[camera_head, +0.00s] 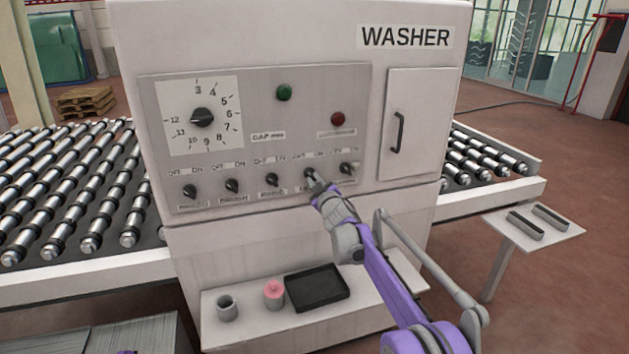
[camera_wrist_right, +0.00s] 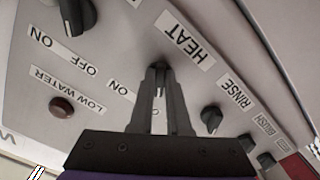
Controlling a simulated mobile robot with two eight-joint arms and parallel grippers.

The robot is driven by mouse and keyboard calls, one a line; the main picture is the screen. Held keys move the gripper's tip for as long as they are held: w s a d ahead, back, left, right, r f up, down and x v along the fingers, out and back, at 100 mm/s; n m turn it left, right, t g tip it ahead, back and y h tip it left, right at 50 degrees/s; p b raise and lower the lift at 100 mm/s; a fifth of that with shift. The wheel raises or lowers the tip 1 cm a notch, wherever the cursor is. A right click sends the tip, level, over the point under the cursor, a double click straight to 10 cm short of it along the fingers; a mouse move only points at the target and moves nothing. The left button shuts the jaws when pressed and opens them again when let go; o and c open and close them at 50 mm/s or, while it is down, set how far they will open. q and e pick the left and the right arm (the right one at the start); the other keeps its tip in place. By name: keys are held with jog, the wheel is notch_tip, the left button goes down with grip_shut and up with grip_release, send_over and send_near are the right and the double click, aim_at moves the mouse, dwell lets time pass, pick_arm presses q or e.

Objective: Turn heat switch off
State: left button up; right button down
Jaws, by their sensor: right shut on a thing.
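The heat switch (camera_wrist_right: 160,67) is a small dark knob beside the HEAT label (camera_wrist_right: 186,41) on the grey washer panel, seen upside down in the right wrist view. It is the fourth knob from the left in the head view's lower row. My right gripper (camera_wrist_right: 160,78) is shut on this knob, a finger on either side; in the head view the gripper (camera_head: 314,183) meets the panel there. The fingers cover most of the knob, so I cannot tell which way it points. Its ON label (camera_wrist_right: 119,87) shows in the wrist view. My left gripper is not in view.
A dial (camera_head: 202,117), a green button (camera_head: 284,92) and a red button (camera_head: 338,119) are above. A shelf (camera_head: 375,300) below holds a black tray (camera_head: 317,287) and small containers.

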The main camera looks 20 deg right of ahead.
dwell(0.4)
jog(key=c, duration=0.9)
grip_release()
jog(key=shift+s, duration=0.1)
jog(key=shift+s+d+b, duration=0.2)
jog(key=shift+s+b, duration=0.95)
jog(key=shift+s, duration=4.2)
